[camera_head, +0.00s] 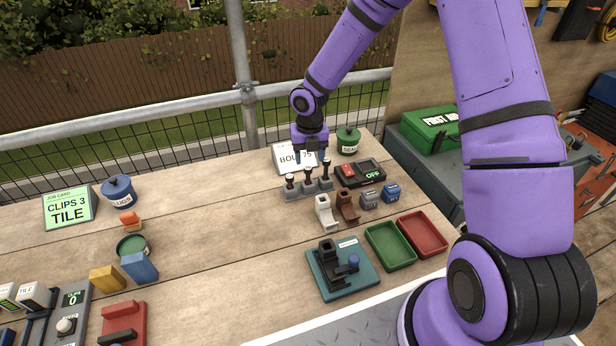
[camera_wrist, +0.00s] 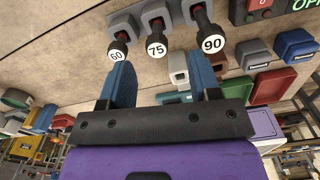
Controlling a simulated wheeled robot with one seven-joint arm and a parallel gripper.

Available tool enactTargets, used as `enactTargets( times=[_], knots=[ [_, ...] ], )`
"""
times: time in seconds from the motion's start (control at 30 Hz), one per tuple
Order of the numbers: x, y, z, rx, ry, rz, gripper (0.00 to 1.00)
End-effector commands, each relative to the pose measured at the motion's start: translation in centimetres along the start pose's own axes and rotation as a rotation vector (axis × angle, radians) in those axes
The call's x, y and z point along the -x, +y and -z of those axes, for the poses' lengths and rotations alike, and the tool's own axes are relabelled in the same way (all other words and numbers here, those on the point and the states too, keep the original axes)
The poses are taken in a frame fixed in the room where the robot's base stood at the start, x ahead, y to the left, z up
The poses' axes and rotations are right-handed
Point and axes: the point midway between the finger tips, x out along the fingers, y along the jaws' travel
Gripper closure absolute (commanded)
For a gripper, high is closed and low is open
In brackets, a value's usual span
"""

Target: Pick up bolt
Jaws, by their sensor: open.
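Three bolts with round labelled heads stand in grey holders: 60 (camera_wrist: 117,49), 75 (camera_wrist: 157,45) and 90 (camera_wrist: 211,41), left to right in the wrist view. In the head view they form a row: 60 (camera_head: 290,182), 75 (camera_head: 308,174) and 90 (camera_head: 326,166). A white sign (camera_head: 287,158) behind them reads "BOLT 75", partly hidden by my gripper. My gripper (camera_head: 311,157) is open and empty above the row. In the wrist view, the blue fingers of my gripper (camera_wrist: 162,75) lie either side of the 75 bolt's line, with its head beyond the tips.
White and brown fittings (camera_head: 325,212) sit in front. Green (camera_head: 390,247) and red trays (camera_head: 422,234) and a teal fixture (camera_head: 340,275) lie nearer.

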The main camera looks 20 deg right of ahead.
Motion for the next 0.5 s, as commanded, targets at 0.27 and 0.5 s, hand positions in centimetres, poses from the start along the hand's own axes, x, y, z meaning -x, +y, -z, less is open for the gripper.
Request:
enactTargets(
  times=[0.27, 0.5],
  knots=[
    [-2.0, 0.1, 0.1, 0.001, 0.001, 0.000, 0.43],
    [-5.3, 0.4, 0.2, 0.000, 0.001, 0.001, 0.43]
  ],
)
